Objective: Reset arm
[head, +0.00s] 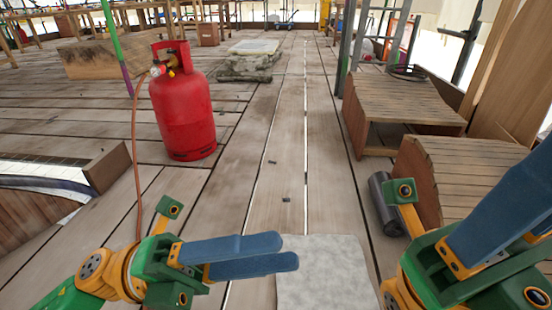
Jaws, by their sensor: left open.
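My left gripper (288,252) is low in the middle of the head view.
A red gas cylinder (184,112) with a hose stands at left. The grey slab (322,275) lies in front. Curved wooden pieces (405,105) and a dark cylinder (384,203) are at right. The middle planks are mostly clear.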

